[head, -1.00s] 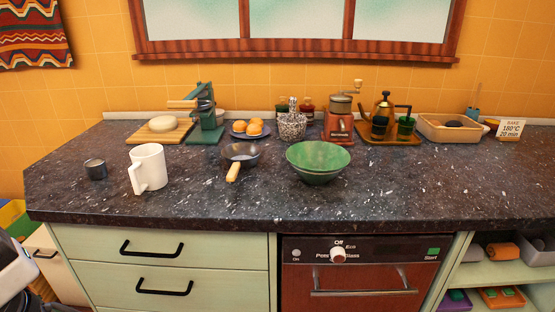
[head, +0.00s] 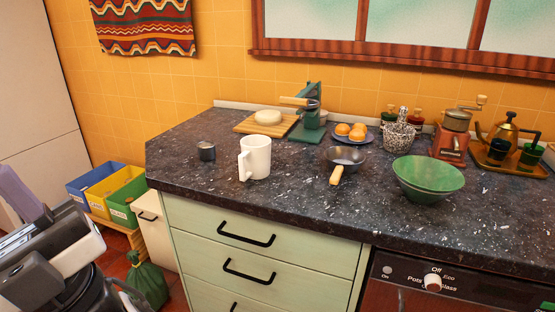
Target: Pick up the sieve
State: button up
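The sieve looks to be the small round grey bowl-shaped piece (head: 346,156) with a yellow handle, lying on the dark speckled counter (head: 290,185). Its handle points toward the front edge. Parts of my arm show at the lower left, well away from the sieve and off the counter's left end. I cannot make out the fingertips of my gripper or whether they are open.
A white mug (head: 256,157) and a small dark cup (head: 206,151) stand left of the sieve. Behind are a green press (head: 310,115), a plate of orange fruit (head: 356,130) and a speckled pot (head: 400,134).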

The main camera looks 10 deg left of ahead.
aim_at(341, 160)
jog(key=i+l+u, duration=0.4)
jog(key=l, duration=0.25)
jog(key=i+l+u, duration=0.15)
jog(key=l, duration=0.2)
jog(key=i+l+u, duration=0.2)
jog(key=l, duration=0.15)
jog(key=l+u, duration=0.2)
jog(key=l, duration=0.2)
jog(key=i, duration=0.05)
